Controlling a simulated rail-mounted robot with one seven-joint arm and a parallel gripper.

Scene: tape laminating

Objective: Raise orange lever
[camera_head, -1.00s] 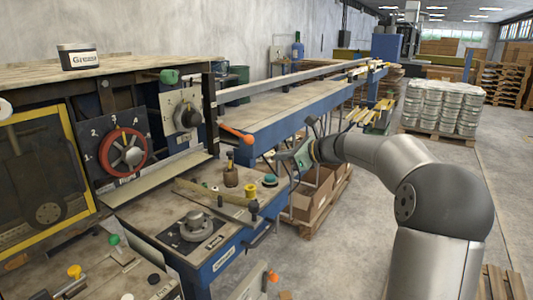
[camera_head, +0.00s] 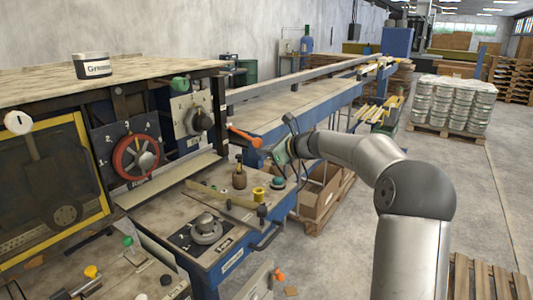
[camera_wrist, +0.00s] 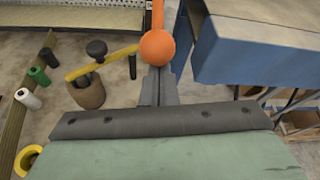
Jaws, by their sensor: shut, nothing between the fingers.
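The orange lever (camera_head: 243,135) sticks out from the side of the machine and slopes down to a round orange knob at its end. In the wrist view the orange knob (camera_wrist: 157,47) is large and sits just beyond my fingertips. My gripper (camera_head: 267,151) is shut and empty, close to the knob and slightly below it in the head view. The fingers also show in the wrist view (camera_wrist: 158,80), pointing at the knob's underside. I cannot tell whether they touch it.
The workbench below holds a brown pot (camera_head: 239,180) and yellow spool (camera_head: 259,193). A blue conveyor table (camera_head: 300,110) runs behind the gripper.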

